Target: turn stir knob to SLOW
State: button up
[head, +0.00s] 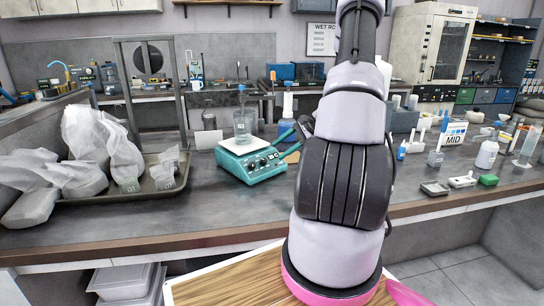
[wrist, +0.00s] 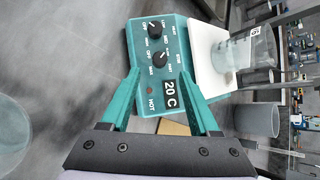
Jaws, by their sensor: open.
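The teal hotplate stirrer (head: 252,160) stands on the dark bench, left of my arm in the head view, with a beaker (head: 243,122) on its white top. In the wrist view its front panel (wrist: 138,50) shows two black knobs with white pointers: one knob (wrist: 155,30) farther from my gripper, the other knob (wrist: 160,58) nearer. The small labels around them are hard to read. A display (wrist: 171,95) reads 20 C, beside the word HOT. My gripper (wrist: 159,72) has teal fingers, open and empty, apart on either side of the nearer knob's line; contact cannot be told.
A tray (head: 140,190) with wrapped bags stands on the left of the bench. A MID sign (head: 453,134), bottles and small devices stand on the right. In the wrist view a grey cup (wrist: 257,120) is near the stirrer. The bench in front of the stirrer is clear.

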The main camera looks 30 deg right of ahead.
jog(key=shift+v, duration=2.05)
jog(key=s+a+r+n+g+h, duration=0.1)
jog(key=s+a+r+n+h, duration=0.2)
jog(key=a+r, duration=0.55)
jog(key=s+a+r+n+g+h, duration=0.1)
jog(key=s+a+r+n, duration=0.3)
jog(key=a+r, duration=0.5)
jog(key=s+a+r+n+t+h, duration=0.1)
jog(key=s+a+r+n+t, duration=0.1)
jog(key=s+r, duration=0.3)
jog(key=s+a+r+n+t+h, duration=0.1)
jog(key=s+a+r, duration=0.3)
jog(key=s, duration=0.6)
jog(key=shift+s+a+r+n+t, duration=0.2)
jog(key=shift+r+n+t, duration=0.25)
jog(key=shift+n, duration=0.35)
jog(key=shift+w, duration=0.15)
